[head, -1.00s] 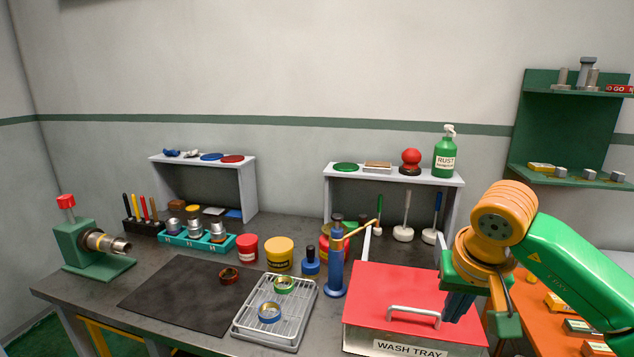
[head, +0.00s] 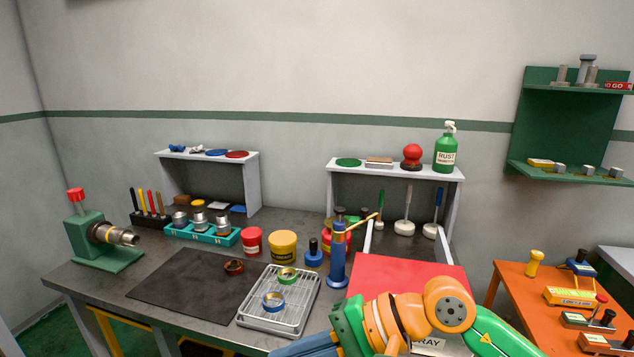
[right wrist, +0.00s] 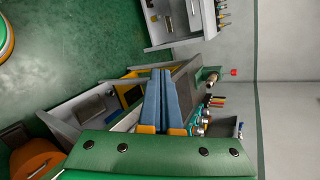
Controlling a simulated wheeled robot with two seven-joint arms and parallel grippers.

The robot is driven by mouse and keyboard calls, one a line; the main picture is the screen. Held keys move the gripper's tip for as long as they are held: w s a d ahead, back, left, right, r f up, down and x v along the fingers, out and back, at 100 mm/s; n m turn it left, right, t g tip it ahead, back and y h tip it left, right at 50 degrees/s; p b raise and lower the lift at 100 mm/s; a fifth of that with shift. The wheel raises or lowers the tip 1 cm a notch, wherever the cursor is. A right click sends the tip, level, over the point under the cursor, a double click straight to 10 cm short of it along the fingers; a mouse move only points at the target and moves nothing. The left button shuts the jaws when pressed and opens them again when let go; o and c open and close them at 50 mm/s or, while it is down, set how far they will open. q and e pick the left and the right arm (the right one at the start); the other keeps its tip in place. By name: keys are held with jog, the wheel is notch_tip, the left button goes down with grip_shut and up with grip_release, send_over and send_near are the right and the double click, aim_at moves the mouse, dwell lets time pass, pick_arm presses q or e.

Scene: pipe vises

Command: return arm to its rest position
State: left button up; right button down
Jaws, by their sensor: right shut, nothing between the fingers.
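My right arm comes in from the lower right in the head view, with its green and orange links in front of the red-lidded wash tray (head: 400,275). My right gripper (head: 290,350) is at the bottom edge of the head view, pointing left, in front of the bench and partly cut off by the frame. In the right wrist view the blue fingers of the right gripper (right wrist: 160,72) lie side by side, shut and empty. My left gripper shows in neither view.
A green pipe vise (head: 92,240) stands at the bench's left end. A dark mat (head: 190,290) and a wire-rack tray (head: 300,305) with two rings lie nearby. A blue lever tool (head: 338,262) stands beside the wash tray. An orange table (head: 520,290) is at the right.

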notch_tip(320, 180, up, 11)
jog(key=a+m+t+y, duration=0.3)
jog(key=m+t+y, duration=0.2)
jog(key=m+y, duration=0.7)
jog(key=w+d+f+m+t+h, duration=0.35)
jog(key=d+m+t+h, duration=0.4)
jog(key=m, duration=0.85)
jog(key=w+d+f+m+t+h, duration=0.35)
jog(key=d+m+t+h, duration=0.4)
jog(key=m, duration=0.75)
jog(key=s+d+f+m+g+h, duration=0.2)
jog(key=d+f+m+g+h, duration=0.25)
jog(key=f+m, duration=0.4)
jog(key=s+d+f+m+g+h, duration=0.35)
jog(key=f+m+h, duration=0.2)
jog(key=f, duration=0.55)
jog(key=s+f+m+g+y, duration=0.1)
jog(key=s+f+m+g, duration=0.4)
jog(key=s, duration=0.3)
jog(key=s+f+m+g, duration=0.2)
jog(key=s+f+g, duration=0.2)
jog(key=s+f, duration=0.4)
jog(key=s+f+g, duration=0.2)
jog(key=s+f, duration=0.1)
jog(key=f, duration=1.3)
jog(key=s+d+f, duration=0.2)
jog(key=s+f, duration=0.7)
jog(key=s, duration=0.3)
jog(key=shift+d+g, duration=0.15)
jog(key=shift+g, duration=0.25)
